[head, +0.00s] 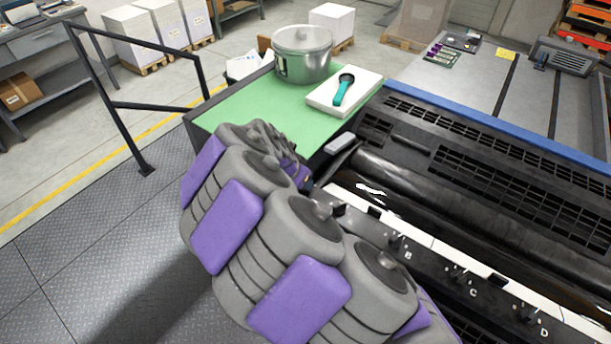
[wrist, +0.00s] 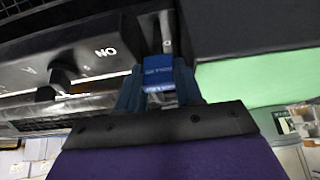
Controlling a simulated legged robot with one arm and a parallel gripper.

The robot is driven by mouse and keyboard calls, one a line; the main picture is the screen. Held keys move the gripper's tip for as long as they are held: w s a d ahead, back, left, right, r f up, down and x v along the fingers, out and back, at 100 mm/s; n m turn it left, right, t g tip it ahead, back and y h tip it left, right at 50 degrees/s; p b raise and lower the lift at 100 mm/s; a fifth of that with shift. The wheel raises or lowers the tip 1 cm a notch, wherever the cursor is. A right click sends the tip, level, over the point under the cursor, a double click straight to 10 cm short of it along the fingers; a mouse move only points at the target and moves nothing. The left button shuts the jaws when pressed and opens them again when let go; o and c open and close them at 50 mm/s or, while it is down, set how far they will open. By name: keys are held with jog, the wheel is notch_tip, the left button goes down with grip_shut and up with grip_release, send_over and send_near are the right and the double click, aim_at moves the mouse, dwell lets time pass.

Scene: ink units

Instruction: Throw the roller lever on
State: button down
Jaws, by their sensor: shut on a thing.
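The roller lever (wrist: 158,66) shows in the wrist view as a blue, lettered grip on a short metal shaft, at the end of the dark machine panel. My gripper (wrist: 157,92) is shut on this blue grip, one dark blue finger on each side. White "ON" lettering (wrist: 106,51), seen upside down, is on the panel to the left of the shaft. In the head view my own arm hides the gripper and the lever.
In the head view a green-topped table (head: 238,112) stands beside the press, bearing a steel pot (head: 302,55) and a white slab (head: 360,92) with a teal-handled tool (head: 343,91). Small keys marked B, C and D line the press edge. A black railing (head: 111,87) stands left.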

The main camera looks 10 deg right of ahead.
jog(key=shift+s+a+f, duration=0.3)
jog(key=shift+s, duration=0.05)
jog(key=shift+f, duration=0.1)
jog(key=c, duration=1)
grip_release()
jog(key=shift+s, duration=0.1)
jog(key=shift+a, duration=0.3)
jog(key=shift+a, duration=0.1)
jog(key=p+v, duration=0.2)
jog(key=v, duration=1.5)
jog(key=shift+a+r+p, duration=0.15)
jog(key=shift+r+p, duration=0.05)
jog(key=shift+p, duration=0.2)
